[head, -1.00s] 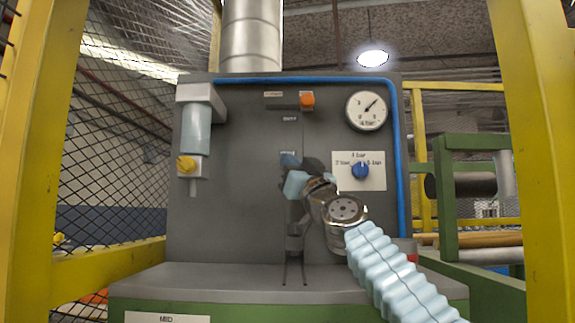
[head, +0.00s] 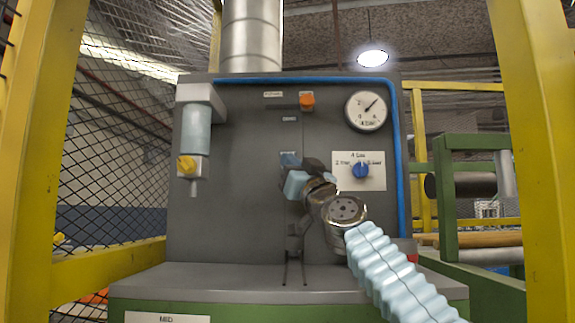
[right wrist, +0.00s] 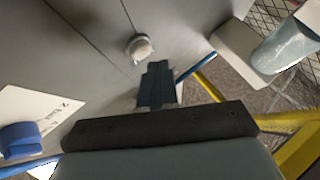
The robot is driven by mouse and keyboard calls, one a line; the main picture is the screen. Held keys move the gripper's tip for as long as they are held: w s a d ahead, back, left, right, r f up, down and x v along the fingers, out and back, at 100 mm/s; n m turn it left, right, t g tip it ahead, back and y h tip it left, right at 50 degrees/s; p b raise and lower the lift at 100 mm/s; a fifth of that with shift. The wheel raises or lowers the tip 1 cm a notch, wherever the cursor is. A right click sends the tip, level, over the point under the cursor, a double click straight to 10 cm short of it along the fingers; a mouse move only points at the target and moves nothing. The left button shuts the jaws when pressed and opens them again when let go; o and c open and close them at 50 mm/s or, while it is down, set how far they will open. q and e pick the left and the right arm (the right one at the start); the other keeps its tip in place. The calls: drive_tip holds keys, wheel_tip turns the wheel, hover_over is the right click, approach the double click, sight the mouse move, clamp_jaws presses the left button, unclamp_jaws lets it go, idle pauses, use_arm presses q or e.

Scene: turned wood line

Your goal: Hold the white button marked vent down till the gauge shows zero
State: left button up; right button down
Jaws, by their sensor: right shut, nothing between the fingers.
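The white button (right wrist: 140,48) shows in the right wrist view as a round white cap in a metal ring on the grey panel. In the head view my right gripper hides it. My right gripper (head: 289,160) is shut and empty, at the middle of the panel. Its dark blue fingertips (right wrist: 157,70) lie just beside the button in the right wrist view; I cannot tell whether they touch it. The gauge (head: 366,110) is at the panel's upper right, its needle pointing up and right; its figures are too small to read surely. My left gripper is not in view.
A blue selector knob (head: 360,171) on a white plate is right of my gripper. An orange button (head: 306,100) is above it. A filter bowl with a yellow knob (head: 187,165) is at the panel's left. Yellow posts (head: 530,130) stand either side.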

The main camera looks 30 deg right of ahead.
drive_tip(key=shift+w+d, duration=0.25)
drive_tip(key=shift+w, duration=0.05)
drive_tip(key=shift+w+d, duration=0.15)
drive_tip(key=shift+w, duration=0.2)
idle(0.6)
idle(1.6)
drive_tip(key=shift+s+a, duration=0.4)
drive_tip(key=shift+s, duration=0.3)
drive_tip(key=shift+s+a, duration=0.45)
drive_tip(key=shift+s, duration=0.25)
drive_tip(key=shift+s+a, duration=0.4)
drive_tip(key=shift+s, duration=0.3)
drive_tip(key=shift+s+a, duration=0.45)
drive_tip(key=shift+s, duration=0.25)
